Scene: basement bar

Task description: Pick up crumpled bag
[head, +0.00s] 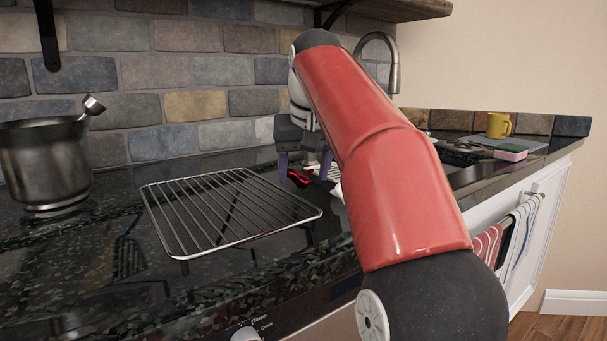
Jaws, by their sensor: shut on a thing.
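My gripper (305,170) is at the back of the dark counter, with its two purple fingers pointing down. A small red and black crumpled bag (299,178) is between the fingers, and my gripper is shut on it. The bag is low, at or close to the counter top; I cannot tell if it touches. My red arm hides much of the area to the right of the gripper.
A wire rack (228,209) lies just left of the gripper. A steel pot (44,165) with a ladle stands far left. A white striped thing (322,171) is beside the gripper. A faucet (393,75), yellow mug (498,125) and pink sponge (511,152) are right. A stone wall is behind.

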